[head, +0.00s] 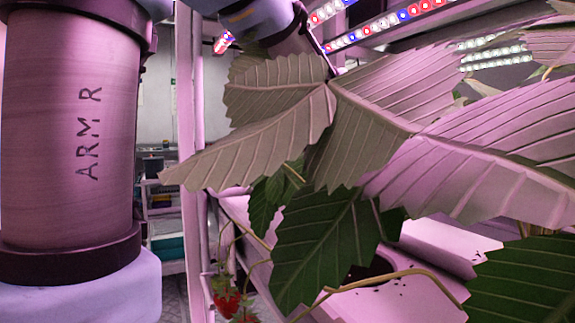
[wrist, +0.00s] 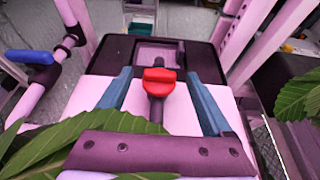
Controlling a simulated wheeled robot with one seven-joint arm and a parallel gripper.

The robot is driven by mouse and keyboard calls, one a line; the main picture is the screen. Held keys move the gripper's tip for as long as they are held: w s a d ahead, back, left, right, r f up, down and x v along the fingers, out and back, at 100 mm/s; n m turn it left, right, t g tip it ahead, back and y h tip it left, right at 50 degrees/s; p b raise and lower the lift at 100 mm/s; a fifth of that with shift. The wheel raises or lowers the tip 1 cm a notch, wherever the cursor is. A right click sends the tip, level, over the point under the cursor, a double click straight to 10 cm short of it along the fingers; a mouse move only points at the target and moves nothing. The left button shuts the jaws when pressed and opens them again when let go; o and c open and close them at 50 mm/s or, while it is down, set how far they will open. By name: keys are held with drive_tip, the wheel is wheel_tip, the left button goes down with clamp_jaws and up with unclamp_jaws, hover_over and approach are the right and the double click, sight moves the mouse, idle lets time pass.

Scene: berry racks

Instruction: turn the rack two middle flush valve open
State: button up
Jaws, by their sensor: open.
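In the wrist view my gripper (wrist: 159,73) is open, with one blue-grey finger on each side of a red valve handle (wrist: 159,88). The red handle sits on a dark stem and appears between the fingers; I cannot tell whether either finger touches it. No rack label shows, so I cannot confirm which rack or level this valve belongs to. In the head view large leaves cover the middle and right, and neither the gripper nor the valve is visible there.
A blue lever (wrist: 30,57) sits on a pale pipe at the left of the wrist view. Strawberry leaves (wrist: 75,140) crowd its lower left and others its right edge. In the head view, leaves (head: 325,240) hang before a pale trough (head: 385,300), with red berries (head: 227,302) below.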

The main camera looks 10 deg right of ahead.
drive_tip(key=shift+c, duration=0.2)
clamp_jaws()
idle(0.6)
